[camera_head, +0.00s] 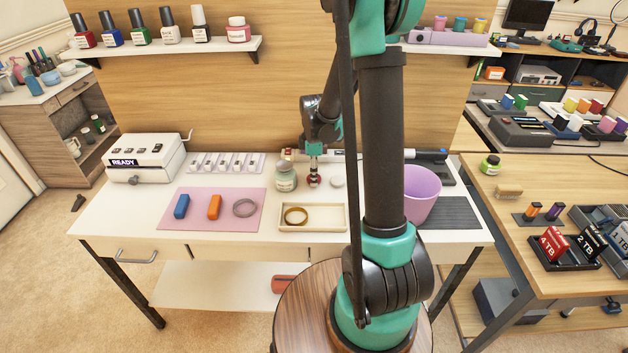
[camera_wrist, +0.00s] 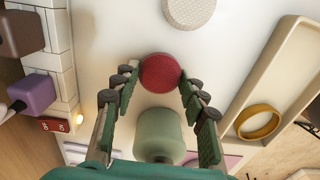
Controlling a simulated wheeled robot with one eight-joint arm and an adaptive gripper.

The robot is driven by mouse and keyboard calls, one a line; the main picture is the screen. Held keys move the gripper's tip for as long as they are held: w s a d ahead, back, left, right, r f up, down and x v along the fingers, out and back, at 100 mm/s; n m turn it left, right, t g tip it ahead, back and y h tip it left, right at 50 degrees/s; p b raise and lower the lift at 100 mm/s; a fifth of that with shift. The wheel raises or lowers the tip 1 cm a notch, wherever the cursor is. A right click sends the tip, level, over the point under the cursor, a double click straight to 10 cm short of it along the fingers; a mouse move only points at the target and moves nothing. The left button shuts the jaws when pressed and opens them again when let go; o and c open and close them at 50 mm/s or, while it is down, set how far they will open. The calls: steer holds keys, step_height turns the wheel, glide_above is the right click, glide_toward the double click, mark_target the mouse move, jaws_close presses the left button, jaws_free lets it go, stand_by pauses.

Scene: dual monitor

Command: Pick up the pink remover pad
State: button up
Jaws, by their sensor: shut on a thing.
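The pink remover pad (camera_wrist: 160,72) is a round disc that looks deep red in the wrist view. My gripper (camera_wrist: 161,79) is shut on it, with the green-padded fingers at its left and right sides. In the head view my gripper (camera_head: 314,177) points down behind the shallow tray, and a red spot of the pad (camera_head: 314,182) shows at its fingertips. Whether the pad touches the table or hangs just above it I cannot tell. A pale round pad (camera_head: 337,181) lies just to the right, and it shows ahead in the wrist view (camera_wrist: 190,12).
A pale green bottle (camera_head: 286,179) stands close left of my gripper. The shallow tray (camera_head: 328,217) holds a gold ring (camera_head: 295,216). A purple bin (camera_head: 421,192) stands right. A pink mat (camera_head: 233,222) bears blue and orange blocks and a grey ring.

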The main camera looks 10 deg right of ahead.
steer(key=shift+r, duration=0.1)
step_height(320, 180, up, 19)
steer(key=s+d+r, duration=0.4)
steer(key=s+d, duration=0.6)
steer(key=d, duration=0.3)
steer(key=s+d+f, duration=0.5)
steer(key=s+d, duration=0.4)
steer(key=d, duration=0.3)
steer(key=shift+s, duration=0.35)
steer(key=shift+d, duration=0.1)
stand_by(0.8)
steer(key=shift+f, duration=5.95)
steer(key=shift+f, duration=0.1)
